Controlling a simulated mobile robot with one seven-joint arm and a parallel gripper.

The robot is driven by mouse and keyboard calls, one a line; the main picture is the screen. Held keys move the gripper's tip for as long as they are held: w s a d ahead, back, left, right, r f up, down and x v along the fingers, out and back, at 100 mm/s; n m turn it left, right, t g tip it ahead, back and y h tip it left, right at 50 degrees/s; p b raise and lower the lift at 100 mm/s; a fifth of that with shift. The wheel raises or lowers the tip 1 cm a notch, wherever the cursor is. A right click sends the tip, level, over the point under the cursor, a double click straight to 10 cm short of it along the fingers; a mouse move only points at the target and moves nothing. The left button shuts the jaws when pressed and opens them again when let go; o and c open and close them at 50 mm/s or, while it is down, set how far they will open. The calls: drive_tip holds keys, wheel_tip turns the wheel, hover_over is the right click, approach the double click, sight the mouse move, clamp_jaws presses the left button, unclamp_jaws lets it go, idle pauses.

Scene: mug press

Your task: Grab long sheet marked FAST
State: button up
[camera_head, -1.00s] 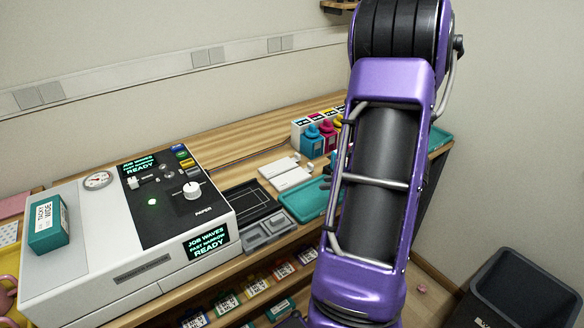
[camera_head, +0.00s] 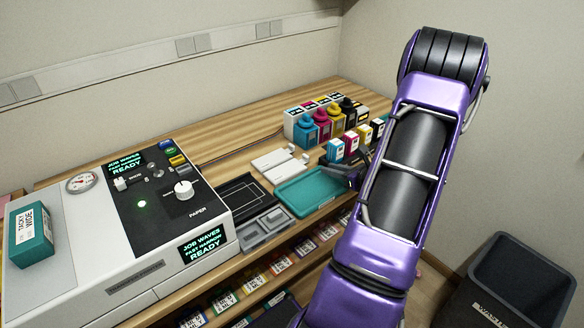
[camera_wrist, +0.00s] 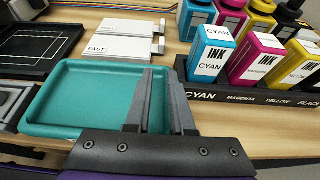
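A long white sheet piece marked FAST (camera_wrist: 118,52) lies flat on the wooden counter behind the teal tray (camera_wrist: 50,112). It appears to be the nearer of two white pieces in the head view (camera_head: 287,168). A second white piece (camera_wrist: 128,27) lies just behind it; its print is too small to read surely. My gripper (camera_wrist: 164,72) is over the right part of the tray, to the right of and apart from the FAST piece. In the head view the gripper is partly hidden by my arm.
Ink bottles and cartons marked INK (camera_wrist: 215,52) stand in a black holder right of the tray, close to my gripper. A black framed plate (camera_head: 247,197) and grey tray (camera_head: 267,228) lie to the left, beside the white press (camera_head: 75,245). A dark bin (camera_head: 520,285) stands at right.

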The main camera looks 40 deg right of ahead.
sight(308, 159)
drive_tip(key=x, duration=0.3)
drive_tip(key=shift+w+r+x, duration=0.1)
drive_tip(key=shift+r+x, duration=0.1)
drive_tip(key=shift+x, duration=0.7)
drive_tip(key=shift+w+r+x, duration=0.1)
drive_tip(key=shift+r+x, duration=0.1)
drive_tip(key=shift+x, duration=0.65)
drive_tip(key=shift+w+r+x, duration=0.1)
drive_tip(key=shift+r+x, duration=0.1)
drive_tip(key=shift+x, duration=0.7)
drive_tip(key=shift+s+d, duration=0.1)
clamp_jaws()
